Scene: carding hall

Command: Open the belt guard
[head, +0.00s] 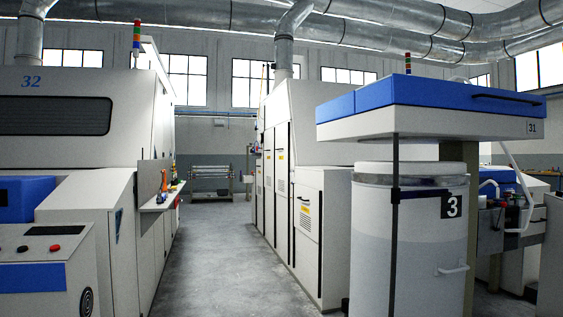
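No part is clearly marked as the belt guard, so I cannot tell which panel it is. A low white cover (322,238) with a yellow label and vent slots projects from the side of the middle machine, and it looks shut. Taller closed side doors (282,165) with dark vertical edges stand in a row behind it. The left machine (60,150), numbered 32, shows a closed front with a dark window. Neither of my grippers is in view.
A grey concrete aisle (205,255) runs clear between the machines. A shelf (160,197) with small items juts into it from the left. A large white can (410,245) marked 3 stands at right under a blue-topped head (430,105). A rack (211,180) stands at the far end.

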